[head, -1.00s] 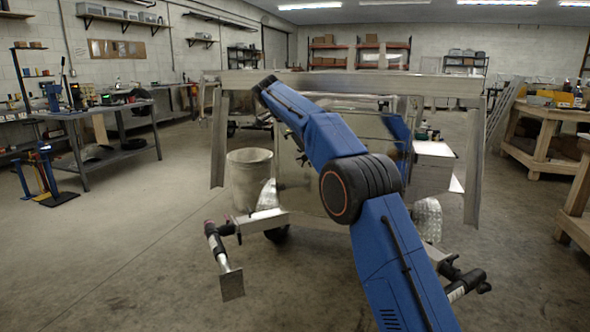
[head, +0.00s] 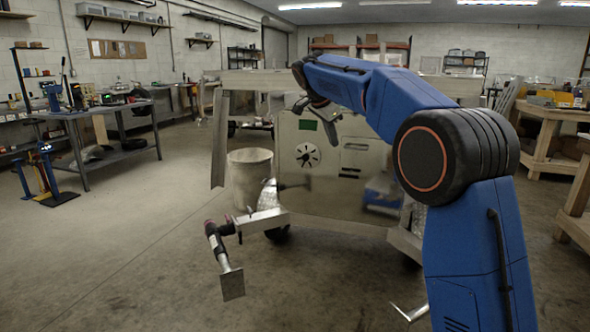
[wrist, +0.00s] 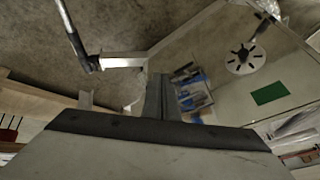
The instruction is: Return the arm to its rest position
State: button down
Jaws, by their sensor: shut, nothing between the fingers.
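My blue arm (head: 385,95) rises from the lower right, bends at a large black joint and reaches to the left. Its end, my gripper (head: 318,112), hangs in front of the trailer's top, small and dark against the panel. In the wrist view my gripper (wrist: 160,80) shows as narrow dark fingers close together, with nothing seen between them. It appears apart from the trailer panel.
The trailer's shiny panel (head: 335,170) carries a slotted disc (head: 307,155) and a green rectangle (head: 307,125). A grey bin (head: 250,180) stands to its left. A trailer jack (head: 222,255) sticks out in front. Open floor lies at left; benches stand on both sides.

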jog(key=s+d+f+n+y, duration=0.15)
jog(key=s+d, duration=0.25)
jog(key=s, duration=0.6)
jog(key=s+d+f+n, duration=0.1)
jog(key=s+d+n, duration=0.3)
jog(key=s, duration=0.5)
jog(key=s+d+f+n+y, duration=0.15)
jog(key=s+d, duration=0.35)
jog(key=s, duration=0.5)
jog(key=s+d+f+n, duration=0.1)
jog(key=s+f+n, duration=0.2)
jog(key=s+f, duration=0.7)
jog(key=s+d+f+n+y, duration=0.1)
jog(key=s+d+f+n, duration=0.1)
jog(key=s+f, duration=0.8)
jog(key=s+n, duration=0.1)
jog(key=s, duration=0.6)
jog(key=shift+d, duration=0.2)
jog(key=shift+s, duration=0.1)
